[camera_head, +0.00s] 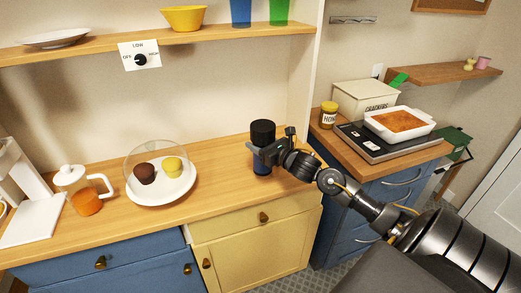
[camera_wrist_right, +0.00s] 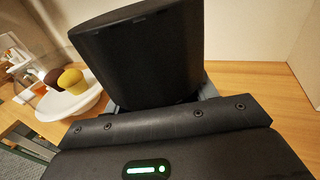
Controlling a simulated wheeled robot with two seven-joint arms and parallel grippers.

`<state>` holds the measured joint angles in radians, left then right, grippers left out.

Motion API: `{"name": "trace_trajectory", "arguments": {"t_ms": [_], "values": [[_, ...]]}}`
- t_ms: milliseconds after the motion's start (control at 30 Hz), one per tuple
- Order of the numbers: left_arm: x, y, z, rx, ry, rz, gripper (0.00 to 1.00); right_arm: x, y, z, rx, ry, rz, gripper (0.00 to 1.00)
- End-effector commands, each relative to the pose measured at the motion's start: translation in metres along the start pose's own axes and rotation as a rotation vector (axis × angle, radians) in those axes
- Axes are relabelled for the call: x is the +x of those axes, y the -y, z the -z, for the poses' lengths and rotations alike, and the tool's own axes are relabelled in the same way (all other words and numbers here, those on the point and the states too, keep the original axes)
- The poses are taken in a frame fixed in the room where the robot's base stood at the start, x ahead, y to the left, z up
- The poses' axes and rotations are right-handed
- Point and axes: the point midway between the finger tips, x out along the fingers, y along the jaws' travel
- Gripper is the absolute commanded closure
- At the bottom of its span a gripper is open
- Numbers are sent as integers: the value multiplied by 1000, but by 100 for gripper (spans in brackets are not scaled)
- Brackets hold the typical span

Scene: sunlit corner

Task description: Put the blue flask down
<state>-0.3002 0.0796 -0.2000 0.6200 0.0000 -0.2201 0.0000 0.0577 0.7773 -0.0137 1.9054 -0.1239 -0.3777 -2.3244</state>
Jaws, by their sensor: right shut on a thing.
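The blue flask (camera_head: 262,167) has a dark blue body and a tall black lid. It is upright over the right part of the wooden counter (camera_head: 225,180). My right gripper (camera_head: 261,150) comes in from the right and is shut on the flask just under the lid. I cannot tell whether the flask's base touches the counter or is slightly above it. In the right wrist view the black lid (camera_wrist_right: 140,55) fills the upper middle and hides the body. My left gripper is not in view.
Left of the flask, a white plate (camera_head: 150,198) holds two muffins under a clear dome. A glass jug (camera_head: 85,190) of orange drink and a white machine (camera_head: 35,220) stand further left. A wall edge (camera_head: 305,75) rises right of the flask. Counter around the flask is bare.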

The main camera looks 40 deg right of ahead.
Motion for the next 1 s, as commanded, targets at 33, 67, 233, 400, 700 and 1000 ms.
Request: {"name": "trace_trajectory", "arguments": {"t_ms": [33,67,233,400,700,1000], "values": [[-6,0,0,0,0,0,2,2,1,4,5,-1,1,100],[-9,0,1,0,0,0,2,1,0,8,7,-1,2,100],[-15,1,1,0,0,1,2,3,1,27,3,2,2,100],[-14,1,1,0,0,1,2,3,1,30,-1,4,0,100],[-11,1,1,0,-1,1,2,3,0,34,0,-1,0,34],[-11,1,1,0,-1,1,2,3,0,33,0,-1,0,21]]}}
